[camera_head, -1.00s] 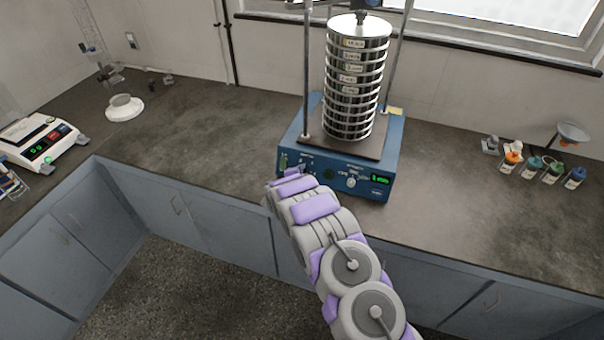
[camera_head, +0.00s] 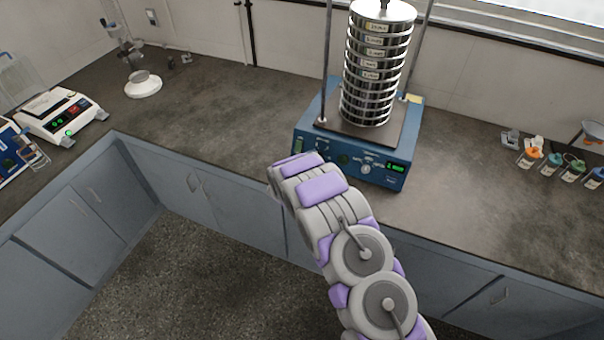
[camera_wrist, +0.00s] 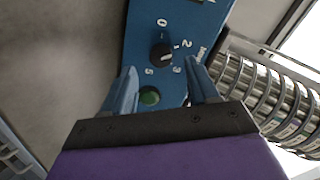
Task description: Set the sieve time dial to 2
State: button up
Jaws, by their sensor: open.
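The sieve shaker is a blue box (camera_head: 328,164) with a stack of round metal sieves (camera_head: 370,75) on top. Its front panel (camera_wrist: 140,25) shows sideways in the wrist view. The time dial (camera_wrist: 160,53) is a small black knob with white numbers around it, among them 0, 2, 3 and 5. I cannot clearly tell which number its mark points at. In the head view my arm hides the fingers.
A lit green display (camera_head: 396,168) is right of the dial in the head view. Several small bottles (camera_head: 551,165) stand right, and a balance (camera_head: 62,118) left. The counter around the shaker is clear.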

jog(key=v, duration=1.2)
jog(key=shift+s+p, duration=0.3)
jog(key=shift+p, duration=0.15)
jog(key=shift+a+r, duration=0.1)
jog(key=shift+a, duration=0.05)
jog(key=s+d+r+n+g+y+b, duration=0.1)
jog(key=s+r+n+g+y, duration=0.25)
jog(key=s+r, duration=0.35)
jog(key=s+d+r+n+g+y, duration=0.25)
jog(key=s+r+n, duration=0.25)
jog(key=r, duration=0.4)
jog(key=s+d+r+n+g, duration=0.2)
jog(key=s+d, duration=0.2)
jog(key=s, duration=0.8)
jog(key=s+d+r+n+g+h, duration=0.1)
jog(key=s+d+r+n+g, duration=0.2)
jog(key=s, duration=0.9)
jog(key=s+d+r+n+g, duration=0.2)
jog(key=s+d, duration=0.5)
jog(key=s, duration=0.5)
jog(key=shift+s+d+r+n+g+h+b, duration=0.2)
jog(key=shift+s+r+n+g+h+b, duration=0.1)
jog(key=shift+r+n+g+b, duration=0.3)
jog(key=shift+w+f, duration=0.1)
jog(key=shift+f, duration=0.1)
jog(key=shift+c, duration=0.4)
